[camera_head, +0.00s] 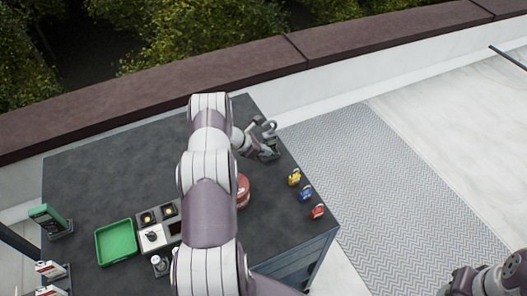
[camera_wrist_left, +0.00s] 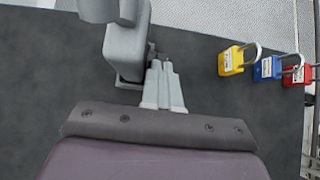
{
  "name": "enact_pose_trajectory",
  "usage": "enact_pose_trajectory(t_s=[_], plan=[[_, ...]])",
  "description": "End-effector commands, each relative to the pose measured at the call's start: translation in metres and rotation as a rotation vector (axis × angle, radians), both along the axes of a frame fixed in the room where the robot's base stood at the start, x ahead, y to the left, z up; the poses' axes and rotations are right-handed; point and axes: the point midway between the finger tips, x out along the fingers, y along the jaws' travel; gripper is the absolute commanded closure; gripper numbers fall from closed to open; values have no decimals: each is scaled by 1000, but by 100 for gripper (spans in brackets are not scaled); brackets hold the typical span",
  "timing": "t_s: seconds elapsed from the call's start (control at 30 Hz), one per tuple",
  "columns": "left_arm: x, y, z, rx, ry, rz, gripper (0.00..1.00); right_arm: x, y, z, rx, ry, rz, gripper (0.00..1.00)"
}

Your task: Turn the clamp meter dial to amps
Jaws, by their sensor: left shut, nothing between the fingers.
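The clamp meter appears to be the grey device (camera_wrist_left: 127,48) in the left wrist view, with a rounded part at its top, cut off by the frame edge. In the head view a grey shape at the table's far right (camera_head: 268,127) seems to be part of it, mostly mixed with my gripper. Its dial face and pointer do not show. My left gripper (camera_wrist_left: 162,72) is shut and empty, its fingertips close beside the device's right side; whether they touch I cannot tell. My right gripper is out of view; only part of that arm shows at the lower right.
Yellow (camera_head: 294,177), blue (camera_head: 306,194) and red (camera_head: 318,212) padlocks lie along the dark table's right edge. A red round object (camera_head: 243,190) is partly behind my left arm. A green tray (camera_head: 116,243), a switch box (camera_head: 152,236) and a green device (camera_head: 45,217) stand left.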

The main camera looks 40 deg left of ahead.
Motion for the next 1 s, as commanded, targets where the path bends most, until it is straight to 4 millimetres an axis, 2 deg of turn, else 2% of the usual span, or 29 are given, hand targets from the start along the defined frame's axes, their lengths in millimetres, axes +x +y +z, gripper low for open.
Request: enact_pose_trajectory(t_s=[0.3,0.37,0.6,1.0], plan=[[5,-3,5,92,162,-2,100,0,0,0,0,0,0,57],[5,-2,3,105,181,2,100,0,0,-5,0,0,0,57],[12,-6,4,105,183,2,100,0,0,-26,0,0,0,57],[19,-10,8,104,183,3,100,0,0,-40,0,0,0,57]])
